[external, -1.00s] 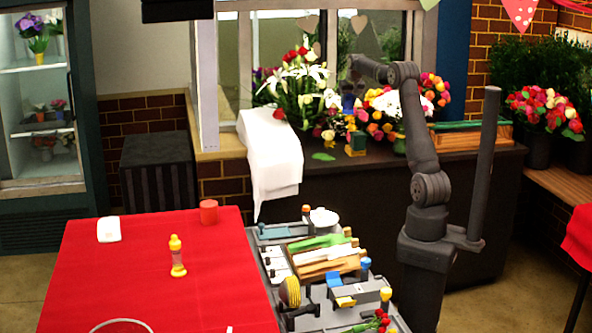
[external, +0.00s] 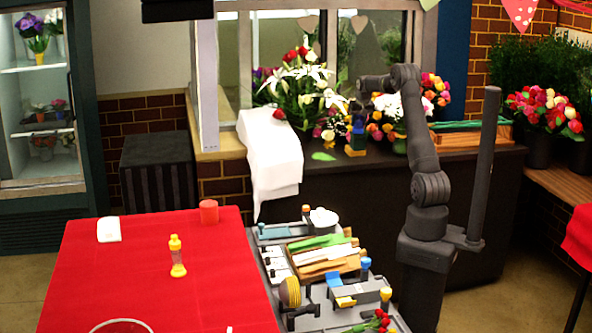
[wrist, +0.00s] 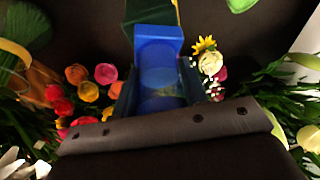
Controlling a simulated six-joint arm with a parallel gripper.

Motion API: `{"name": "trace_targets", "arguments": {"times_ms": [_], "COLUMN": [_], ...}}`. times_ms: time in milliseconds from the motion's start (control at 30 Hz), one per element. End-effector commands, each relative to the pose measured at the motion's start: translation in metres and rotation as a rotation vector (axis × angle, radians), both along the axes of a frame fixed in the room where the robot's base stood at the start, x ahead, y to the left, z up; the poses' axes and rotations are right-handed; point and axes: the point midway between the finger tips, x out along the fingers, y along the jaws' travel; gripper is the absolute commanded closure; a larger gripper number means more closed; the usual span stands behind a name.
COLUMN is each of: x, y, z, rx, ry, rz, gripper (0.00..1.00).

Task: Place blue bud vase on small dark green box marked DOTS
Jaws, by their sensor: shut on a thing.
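The blue bud vase (wrist: 158,60) is between the fingers of my gripper (wrist: 158,92) in the wrist view. In the external view, my gripper (external: 358,108) is at the back counter, pointing down, with the blue of the vase (external: 357,127) low between its fingers. A small dark green box with yellow on it (external: 356,144) stands on the counter directly below the vase. Part of the green box (wrist: 150,11) shows beyond the vase in the wrist view. I cannot tell whether the vase touches the box. The DOTS marking is not legible.
White lilies and red roses (external: 300,80) stand left of the box; colourful bouquets (external: 402,103) stand close on the right. A green leaf (external: 322,156) lies on the counter. A wooden planter tray (external: 468,138) is farther right.

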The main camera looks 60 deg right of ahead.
Motion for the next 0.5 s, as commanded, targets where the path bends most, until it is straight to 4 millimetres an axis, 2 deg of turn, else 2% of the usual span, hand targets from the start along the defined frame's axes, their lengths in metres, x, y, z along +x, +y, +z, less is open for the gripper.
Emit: {"name": "trace_targets", "arguments": {"times_ms": [333, 367, 433, 467, 500], "x": [0.0004, 0.0002, 0.0003, 0.0003, 0.0003], "y": [-0.0002, -0.0001, -0.0001, -0.0001, -0.0001], "z": [-0.0025, -0.0032, -0.0028, -0.0028, -0.0028], "rx": [-0.002, -0.001, -0.001, -0.001, -0.001], "ry": [-0.002, -0.001, -0.001, -0.001, -0.001], "rz": [0.000, 0.000, 0.000, 0.000, 0.000], "gripper": [0.93, 0.57, 0.43, 0.39, 0.39]}}
